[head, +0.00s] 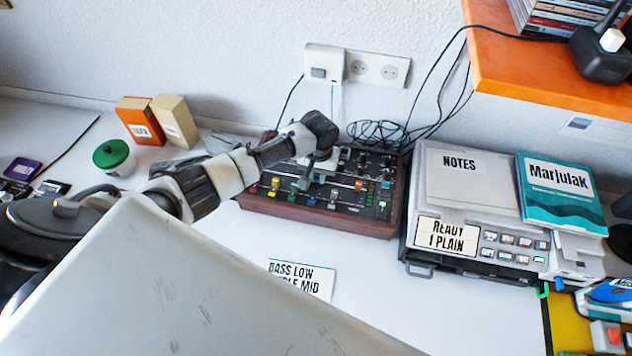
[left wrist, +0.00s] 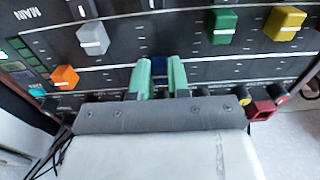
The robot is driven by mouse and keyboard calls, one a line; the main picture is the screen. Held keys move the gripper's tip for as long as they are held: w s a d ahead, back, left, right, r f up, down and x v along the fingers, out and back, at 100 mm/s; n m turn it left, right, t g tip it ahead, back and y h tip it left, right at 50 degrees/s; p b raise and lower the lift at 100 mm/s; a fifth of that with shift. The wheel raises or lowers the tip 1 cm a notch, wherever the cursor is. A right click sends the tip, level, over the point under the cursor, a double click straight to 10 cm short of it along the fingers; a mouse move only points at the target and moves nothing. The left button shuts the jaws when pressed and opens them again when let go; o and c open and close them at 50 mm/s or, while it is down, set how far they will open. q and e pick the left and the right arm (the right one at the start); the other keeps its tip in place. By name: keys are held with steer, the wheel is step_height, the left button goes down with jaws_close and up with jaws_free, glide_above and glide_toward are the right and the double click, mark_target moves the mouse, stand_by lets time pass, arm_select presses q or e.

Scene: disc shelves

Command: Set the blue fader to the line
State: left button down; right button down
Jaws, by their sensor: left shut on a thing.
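The mixer (head: 318,222) is a dark panel in a reddish-brown case on the white desk. In the left wrist view its panel (left wrist: 120,50) has several coloured fader knobs and thin pale lines. My left gripper (left wrist: 158,68) has its green fingers shut on the blue fader (left wrist: 158,75), one finger on each side; only part of the blue cap shows between them. In the head view the left gripper (head: 306,178) reaches down onto the mixer and partly covers the panel. I cannot tell which line is the mark for the blue fader. My right gripper is out of view.
Close by on the panel are an orange knob (left wrist: 65,76), a white knob (left wrist: 92,38), a green knob (left wrist: 223,27), a yellow knob (left wrist: 285,22) and a red knob (left wrist: 262,110). A grey machine (head: 463,190) stands right of the mixer. A label card (head: 303,278) lies in front.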

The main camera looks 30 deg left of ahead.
mark_target(318, 176)
arm_select(q)
steer(key=c, duration=1.1)
jaws_free()
steer(key=shift+s, duration=0.1)
step_height(318, 176, up, 11)
steer(key=shift+f, duration=0.1)
